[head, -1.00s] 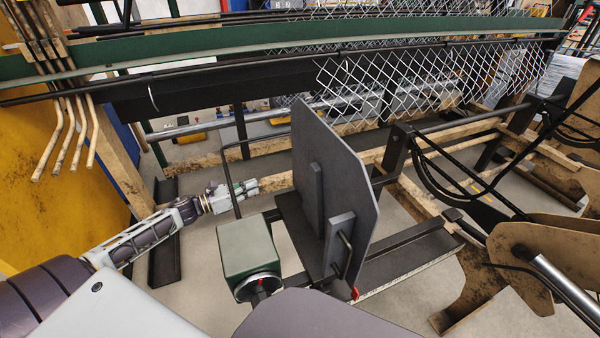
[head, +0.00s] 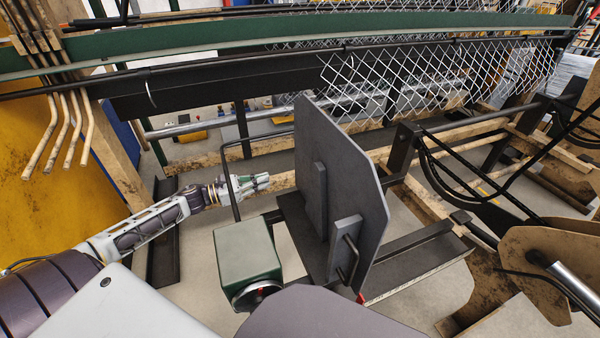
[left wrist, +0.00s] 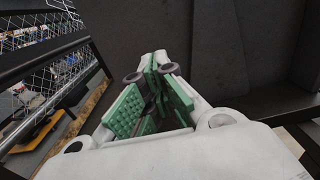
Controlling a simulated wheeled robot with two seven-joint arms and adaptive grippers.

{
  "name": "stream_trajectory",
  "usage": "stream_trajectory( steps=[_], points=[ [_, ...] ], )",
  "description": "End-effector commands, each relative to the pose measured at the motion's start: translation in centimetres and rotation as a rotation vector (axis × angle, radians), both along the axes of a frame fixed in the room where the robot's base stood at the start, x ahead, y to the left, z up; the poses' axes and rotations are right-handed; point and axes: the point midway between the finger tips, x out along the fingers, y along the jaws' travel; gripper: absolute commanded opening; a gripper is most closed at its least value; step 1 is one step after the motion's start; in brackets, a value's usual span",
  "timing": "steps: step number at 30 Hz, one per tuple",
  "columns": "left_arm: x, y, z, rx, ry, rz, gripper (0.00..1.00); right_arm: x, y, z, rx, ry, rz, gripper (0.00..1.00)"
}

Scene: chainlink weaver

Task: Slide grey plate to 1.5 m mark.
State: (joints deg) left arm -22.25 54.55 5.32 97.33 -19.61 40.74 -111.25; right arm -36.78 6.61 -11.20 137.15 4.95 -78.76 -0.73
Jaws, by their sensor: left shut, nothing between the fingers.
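The grey plate (head: 348,185) stands upright on a dark rail (head: 425,262) in the middle of the head view. A bracket with a handle (head: 346,255) is on its near face, and a red pointer (head: 361,297) sits at its lower edge by a pale scale strip (head: 408,283). My left gripper (head: 268,181) is shut and empty, just left of the plate. In the left wrist view its green-padded fingers (left wrist: 155,62) meet at the tips, with the dark plate face (left wrist: 210,50) beyond them. I cannot tell whether they touch it. My right gripper is not in view.
A green box with a dial (head: 248,252) and a bent black bar (head: 232,180) stand close to my left gripper. Chainlink mesh (head: 420,85) hangs behind. Black tubes and a brown frame (head: 530,250) crowd the right side.

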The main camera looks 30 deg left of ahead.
Motion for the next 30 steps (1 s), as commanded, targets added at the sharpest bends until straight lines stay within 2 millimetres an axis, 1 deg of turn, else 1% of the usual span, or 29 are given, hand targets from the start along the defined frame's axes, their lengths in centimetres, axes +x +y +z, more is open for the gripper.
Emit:
stream_trajectory(
  steps=[14, 18, 26, 30],
  points=[
    [2.4, -2.1, 0.0, 0.0, -0.001, -0.001, 0.0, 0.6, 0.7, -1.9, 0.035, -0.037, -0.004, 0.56],
    [3.1, -2.7, 0.0, 0.0, -0.001, 0.0, 0.0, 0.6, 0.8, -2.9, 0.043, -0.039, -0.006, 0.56],
    [4.3, -3.8, 0.0, 0.0, -0.001, 0.0, 0.0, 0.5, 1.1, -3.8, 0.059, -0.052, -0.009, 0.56],
    [4.9, -4.4, 0.0, 0.0, -0.001, -0.001, 0.0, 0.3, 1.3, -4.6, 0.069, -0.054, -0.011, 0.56]
  ],
)
